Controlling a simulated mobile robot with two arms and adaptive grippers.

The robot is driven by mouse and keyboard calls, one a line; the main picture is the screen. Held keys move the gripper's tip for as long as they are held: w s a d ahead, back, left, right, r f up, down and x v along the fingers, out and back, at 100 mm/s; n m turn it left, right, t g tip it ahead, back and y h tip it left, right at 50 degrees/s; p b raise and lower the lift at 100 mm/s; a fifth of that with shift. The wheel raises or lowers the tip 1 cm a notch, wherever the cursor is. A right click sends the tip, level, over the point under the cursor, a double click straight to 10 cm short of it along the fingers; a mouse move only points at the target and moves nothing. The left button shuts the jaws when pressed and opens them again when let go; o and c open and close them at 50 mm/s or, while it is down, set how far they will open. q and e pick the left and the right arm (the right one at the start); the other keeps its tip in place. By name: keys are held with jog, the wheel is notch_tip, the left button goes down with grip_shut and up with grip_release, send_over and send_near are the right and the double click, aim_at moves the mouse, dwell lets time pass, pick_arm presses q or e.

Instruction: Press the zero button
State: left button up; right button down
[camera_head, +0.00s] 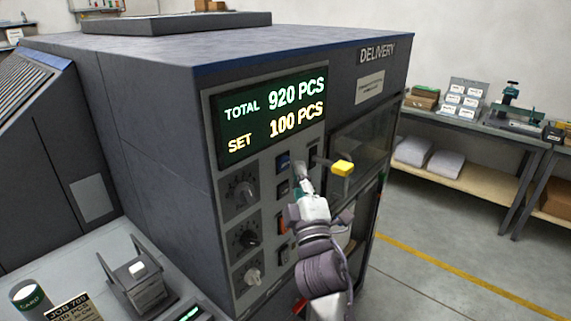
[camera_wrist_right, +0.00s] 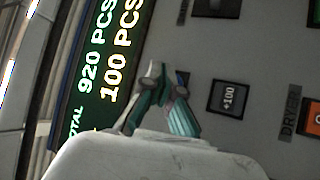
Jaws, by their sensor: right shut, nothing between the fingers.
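The grey machine's control panel (camera_head: 268,178) carries a display reading TOTAL 920 PCS and SET 100 PCS. My left gripper is not in view.
Several knobs (camera_head: 241,194) line the panel's left. A yellow-ended handle (camera_head: 342,168) sticks out right of my gripper. A workbench (camera_head: 470,125) stands at the right.

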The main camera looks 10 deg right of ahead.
jog(key=shift+w, duration=0.1)
dwell(0.4)
jog(key=shift+w+a, duration=0.25)
jog(key=shift+w+a+b, duration=0.3)
jog(key=shift+w+b, duration=0.05)
jog(key=shift+b, duration=0.1)
dwell(0.7)
jog(key=shift+s+d, duration=0.1)
jog(key=shift+s, duration=0.05)
jog(key=shift+s+d+p, duration=0.4)
jog(key=shift+s+d, duration=0.05)
jog(key=shift+s, duration=0.15)
jog(key=s+d+p, duration=0.1)
jog(key=s, duration=0.1)
jog(key=s+d, duration=0.2)
jog(key=shift+p, duration=0.4)
